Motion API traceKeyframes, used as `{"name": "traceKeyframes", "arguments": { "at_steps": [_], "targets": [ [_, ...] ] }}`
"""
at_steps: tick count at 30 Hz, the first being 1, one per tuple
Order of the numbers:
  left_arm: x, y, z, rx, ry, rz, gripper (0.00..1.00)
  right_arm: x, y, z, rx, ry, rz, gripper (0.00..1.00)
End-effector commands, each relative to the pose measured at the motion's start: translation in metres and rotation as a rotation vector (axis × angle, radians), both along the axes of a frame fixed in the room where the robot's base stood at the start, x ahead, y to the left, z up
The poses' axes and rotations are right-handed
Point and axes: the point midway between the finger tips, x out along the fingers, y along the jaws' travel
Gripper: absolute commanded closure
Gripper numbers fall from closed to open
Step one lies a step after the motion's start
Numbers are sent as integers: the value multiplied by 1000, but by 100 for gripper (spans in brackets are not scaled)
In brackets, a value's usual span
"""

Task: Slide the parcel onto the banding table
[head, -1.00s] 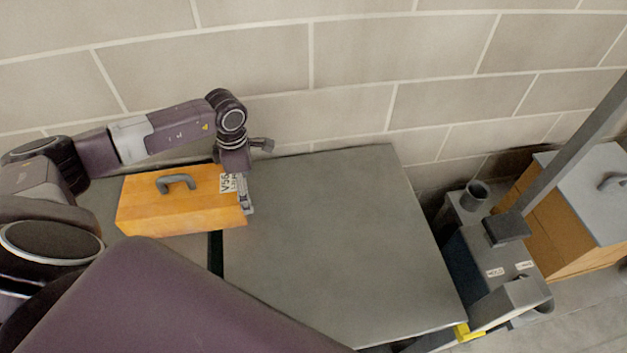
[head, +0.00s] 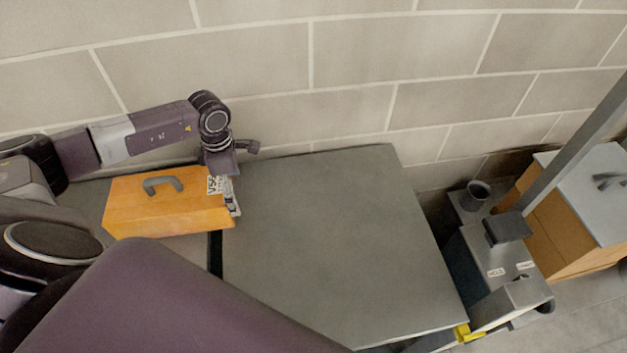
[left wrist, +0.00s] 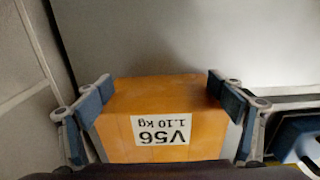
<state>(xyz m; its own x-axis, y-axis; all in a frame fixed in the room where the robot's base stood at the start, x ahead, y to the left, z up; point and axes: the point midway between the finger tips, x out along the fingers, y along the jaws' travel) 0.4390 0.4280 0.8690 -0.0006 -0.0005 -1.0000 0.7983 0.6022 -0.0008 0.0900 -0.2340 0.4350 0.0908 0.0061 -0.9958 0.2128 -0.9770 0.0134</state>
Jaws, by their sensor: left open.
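The parcel (head: 165,212) is an orange box with a grey handle on top and a white label reading V56, 1.10 kg on its right end. It sits at the left, on a grey surface (head: 192,246), its right end reaching across a dark gap to the edge of a larger grey tabletop (head: 330,240). I cannot tell which surface is the banding table. My left gripper (head: 231,200) is open at the parcel's labelled right end. In the left wrist view its fingers (left wrist: 160,84) stand either side of the parcel (left wrist: 165,105); contact is unclear. My right gripper is out of view.
A block wall (head: 350,60) runs along the back. The larger tabletop is clear. To its right stand a grey machine with a post (head: 500,260), a dark cup (head: 476,194) and an orange box with a grey top (head: 590,190).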

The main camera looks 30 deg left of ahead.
Motion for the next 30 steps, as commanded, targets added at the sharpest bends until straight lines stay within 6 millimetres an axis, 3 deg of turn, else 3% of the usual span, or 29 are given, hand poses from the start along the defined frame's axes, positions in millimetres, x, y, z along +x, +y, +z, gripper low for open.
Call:
{"name": "traceKeyframes", "arguments": {
  "at_steps": [30],
  "targets": [
    [-9, 12, -1, 4, 3, 2, 13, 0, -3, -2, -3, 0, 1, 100]
  ]
}}
